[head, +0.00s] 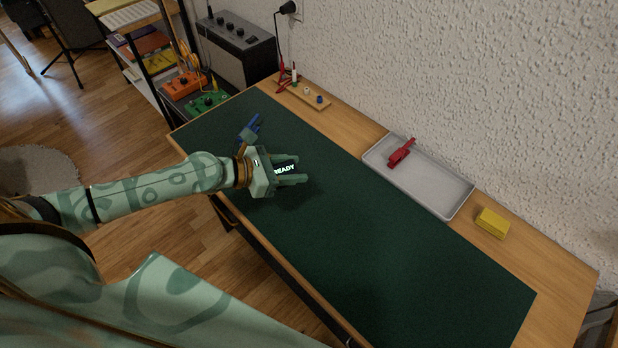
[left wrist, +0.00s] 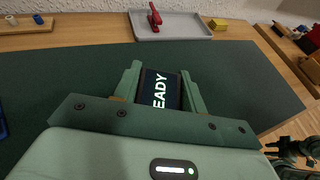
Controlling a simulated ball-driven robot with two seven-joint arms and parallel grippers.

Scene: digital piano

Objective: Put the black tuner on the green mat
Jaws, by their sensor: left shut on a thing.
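The black tuner (head: 285,169), its screen lit with the word READY, is between the fingers of my left gripper (head: 291,173). In the left wrist view the tuner (left wrist: 160,89) sits between the two green fingers (left wrist: 160,88), which are shut on it. The dark green mat (head: 370,240) covers most of the desk, and the gripper with the tuner is over its left part. I cannot tell whether the tuner touches the mat.
A blue clip (head: 250,130) lies on the mat behind my left wrist. A grey tray (head: 430,186) holding a red clip (head: 401,152) stands along the wall, with a yellow block (head: 492,223) to its right. A wooden rack (head: 305,95) is at the back. The mat's middle and right are clear.

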